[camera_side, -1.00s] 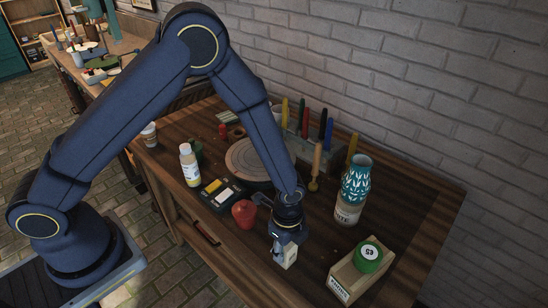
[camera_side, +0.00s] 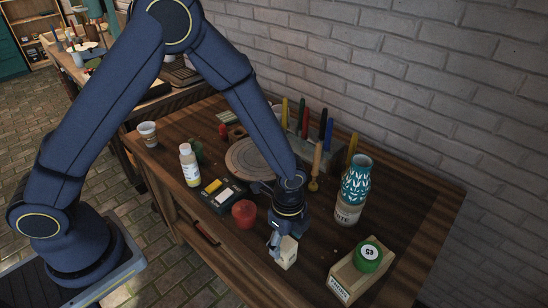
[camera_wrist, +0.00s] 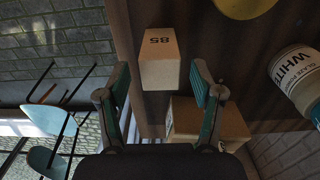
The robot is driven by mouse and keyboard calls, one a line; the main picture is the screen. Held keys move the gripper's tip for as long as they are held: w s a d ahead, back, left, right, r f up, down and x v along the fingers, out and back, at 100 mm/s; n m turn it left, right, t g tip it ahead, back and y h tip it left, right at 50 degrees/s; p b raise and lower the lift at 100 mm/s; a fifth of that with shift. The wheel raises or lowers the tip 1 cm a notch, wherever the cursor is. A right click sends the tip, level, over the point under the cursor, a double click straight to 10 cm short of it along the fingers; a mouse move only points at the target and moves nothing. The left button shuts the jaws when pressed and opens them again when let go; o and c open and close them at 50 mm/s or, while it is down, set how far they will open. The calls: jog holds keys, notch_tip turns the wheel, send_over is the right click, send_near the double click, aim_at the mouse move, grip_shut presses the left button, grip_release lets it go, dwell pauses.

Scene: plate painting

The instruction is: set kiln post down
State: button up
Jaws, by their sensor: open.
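The kiln post is a cream block (camera_side: 289,253) standing on the wooden table near its front edge. In the wrist view the post (camera_wrist: 161,60) shows the number 85 and lies just beyond my fingertips, in line with the gap between them. My gripper (camera_side: 272,243) is open and low, just left of the post in the side view. Whether a finger still touches the post is hard to tell.
A red round pot (camera_side: 244,213) and a scale (camera_side: 220,195) are left. The table edge is close.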

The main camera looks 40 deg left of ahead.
notch_tip(320, 180, up, 8)
jog(key=shift+f, duration=0.1)
jog(key=s+a+r+n+t, duration=0.3)
jog(key=a+r+n, duration=0.5)
jog(key=a+r, duration=0.5)
jog(key=s+a+r+n+t, duration=0.2)
jog(key=s+a+r+n, duration=0.3)
jog(key=s+r+n, duration=0.3)
jog(key=shift+s+a+r+n+t, duration=0.2)
jog(key=shift+s+a+n+t, duration=0.1)
jog(key=shift+s+n, duration=0.7)
